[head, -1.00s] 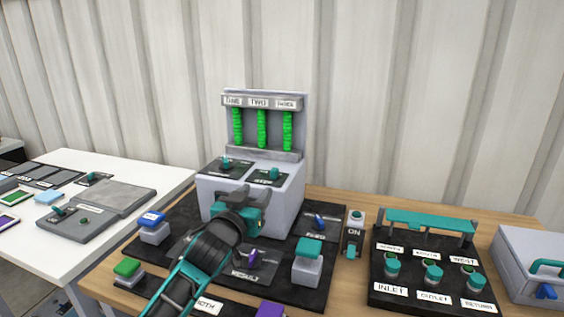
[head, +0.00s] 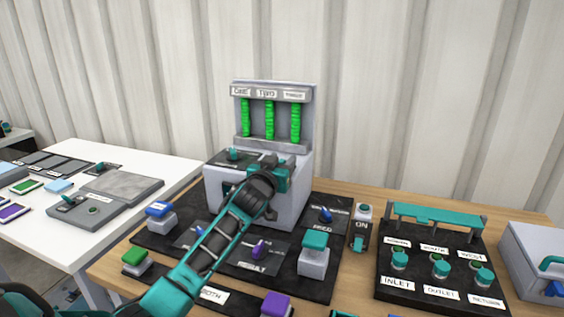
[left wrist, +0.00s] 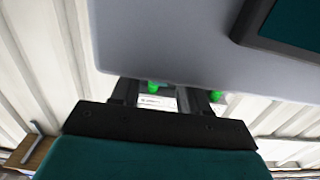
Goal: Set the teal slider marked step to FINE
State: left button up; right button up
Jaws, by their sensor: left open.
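A grey box (head: 290,205) carries a sloped top with small teal sliders on dark plates. The left slider (head: 233,154) shows on its plate. The right slider, seen a second ago, is now hidden behind my left gripper (head: 274,168). The labels on these plates are too small to read, so I cannot tell which one is marked step. My left gripper is open at the top front edge of the box. In the left wrist view its two fingers (left wrist: 162,97) stand apart with a blurred white label visible between them. My right gripper is not in view.
Behind the sliders stands a grey panel (head: 270,88) with three green columns. A purple knob (head: 258,249) and several buttons surround the box on the black board. A teal-barred valve panel (head: 435,212) is to the right. A white table (head: 60,160) is to the left.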

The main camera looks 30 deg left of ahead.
pick_arm(q)
jog(key=shift+w+a, duration=0.1)
jog(key=shift+w, duration=0.25)
grip_shut()
dwell(0.3)
